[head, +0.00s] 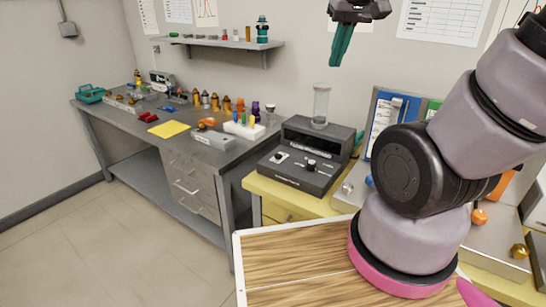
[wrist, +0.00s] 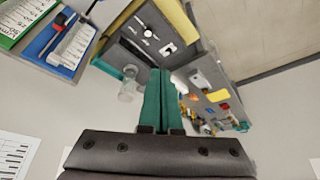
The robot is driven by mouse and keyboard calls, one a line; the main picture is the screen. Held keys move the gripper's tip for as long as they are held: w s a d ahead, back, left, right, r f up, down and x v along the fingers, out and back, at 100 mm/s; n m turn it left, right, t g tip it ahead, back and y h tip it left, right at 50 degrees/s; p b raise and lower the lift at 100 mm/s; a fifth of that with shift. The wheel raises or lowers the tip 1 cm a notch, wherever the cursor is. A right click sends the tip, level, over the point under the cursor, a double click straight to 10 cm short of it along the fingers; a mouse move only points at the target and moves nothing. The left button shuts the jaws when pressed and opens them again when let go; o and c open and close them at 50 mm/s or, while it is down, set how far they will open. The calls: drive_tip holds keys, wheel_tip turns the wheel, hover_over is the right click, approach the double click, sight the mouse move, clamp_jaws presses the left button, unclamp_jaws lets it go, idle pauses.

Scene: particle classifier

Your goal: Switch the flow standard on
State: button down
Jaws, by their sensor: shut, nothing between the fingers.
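A dark grey console (head: 318,182), which looks like the flow standard, stands on a yellow bench. The wrist view shows the console (wrist: 128,57) turned, with the knob (wrist: 148,33) and the switch-like part (wrist: 168,48). The switch's position is too small to tell. My gripper (head: 337,62) has green fingers, is shut and empty, and hangs high above the console, apart from it.
A grey workbench (head: 140,125) on the left holds bottles, a yellow sheet (head: 169,129) and small tools. A wall shelf (head: 222,41) hangs above it. A blue clipboard-like panel (head: 383,127) stands right of the console.

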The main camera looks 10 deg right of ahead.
drive_tip(key=w+a+f+n+g+h, duration=0.1)
drive_tip(key=w+a+f+n+h, duration=0.15)
drive_tip(key=w+f+n, duration=0.4)
drive_tip(key=w+a+f+n+g+h, duration=0.1)
drive_tip(key=w+a+f+n+h, duration=0.15)
drive_tip(key=w+f+n, duration=0.4)
drive_tip(key=w+a+f+n+t, duration=0.1)
drive_tip(key=w+a+f+n, duration=0.1)
drive_tip(key=a+f+n, duration=0.4)
drive_tip(key=w+a+f+n+t+h, duration=0.1)
drive_tip(key=a+f+n, duration=0.5)
drive_tip(key=f, duration=0.8)
drive_tip(key=shift+w+f+n+t+h, duration=0.2)
drive_tip(key=shift+w+n+t+h, duration=0.1)
drive_tip(key=shift+w+n+t, duration=0.8)
drive_tip(key=shift+w+a+g, duration=0.1)
drive_tip(key=shift+w+g, duration=0.05)
drive_tip(key=shift+g, duration=0.15)
approach(277, 159)
wheel_tip(277, 159, down, 4)
drive_tip(key=shift+a+r, duration=0.15)
drive_tip(key=shift+a, duration=0.05)
drive_tip(key=w+d, duration=0.2)
drive_tip(key=shift+w+d+f, duration=0.15)
drive_tip(key=shift+d+f, duration=0.1)
drive_tip(key=shift+w+d, duration=0.3)
drive_tip(key=shift+w, duration=0.05)
